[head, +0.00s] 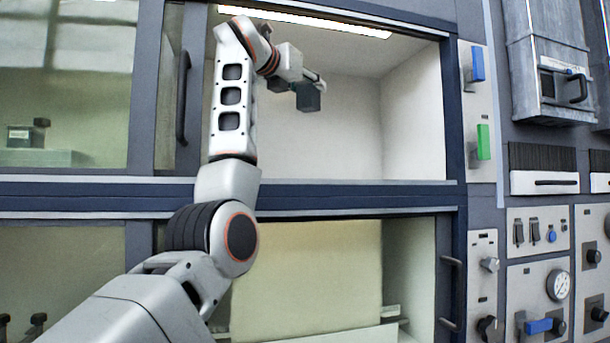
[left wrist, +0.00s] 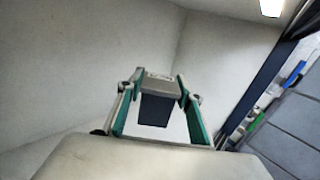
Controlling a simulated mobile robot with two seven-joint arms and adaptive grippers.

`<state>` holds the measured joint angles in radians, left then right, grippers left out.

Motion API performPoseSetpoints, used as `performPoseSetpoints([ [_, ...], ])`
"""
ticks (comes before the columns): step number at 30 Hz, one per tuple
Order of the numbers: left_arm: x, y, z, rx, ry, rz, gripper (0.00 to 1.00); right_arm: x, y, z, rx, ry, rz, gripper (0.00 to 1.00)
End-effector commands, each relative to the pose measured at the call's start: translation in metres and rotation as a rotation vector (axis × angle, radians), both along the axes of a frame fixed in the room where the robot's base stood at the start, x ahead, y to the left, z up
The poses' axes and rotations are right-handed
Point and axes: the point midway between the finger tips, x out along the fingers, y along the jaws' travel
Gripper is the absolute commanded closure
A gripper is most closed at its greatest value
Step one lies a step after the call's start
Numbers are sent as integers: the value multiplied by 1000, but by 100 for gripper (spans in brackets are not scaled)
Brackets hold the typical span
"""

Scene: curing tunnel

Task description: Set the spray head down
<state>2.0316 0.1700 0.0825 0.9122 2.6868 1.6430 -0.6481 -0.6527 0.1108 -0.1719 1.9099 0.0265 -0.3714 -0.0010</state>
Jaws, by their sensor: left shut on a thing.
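My left gripper (head: 312,84) is raised inside the upper open bay of the cabinet, in front of its pale back wall. It is shut on the spray head (head: 308,97), a small dark grey block that hangs below the fingers in the head view. In the left wrist view the spray head (left wrist: 154,108) sits between the two green-padded fingers of the gripper (left wrist: 155,92), with a lighter grey part at its far end. It is clear of the walls in view. Part of it is hidden by the fingers. My right gripper is not in view.
The upper bay (head: 418,183) has a front sill below my arm and a lit strip (head: 310,20) along its top. A glass door with a dark handle (head: 183,98) stands at left. A panel with a blue switch (head: 477,64) and a green switch (head: 483,142) is at right.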

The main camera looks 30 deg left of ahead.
Motion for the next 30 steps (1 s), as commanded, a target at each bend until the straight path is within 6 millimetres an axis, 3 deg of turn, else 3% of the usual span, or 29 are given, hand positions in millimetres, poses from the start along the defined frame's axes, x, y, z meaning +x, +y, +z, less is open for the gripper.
performPoseSetpoints([
  [18,0,0,-124,4,1,2,100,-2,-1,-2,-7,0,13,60],
  [30,0,0,-166,4,1,1,100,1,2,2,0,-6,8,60],
])
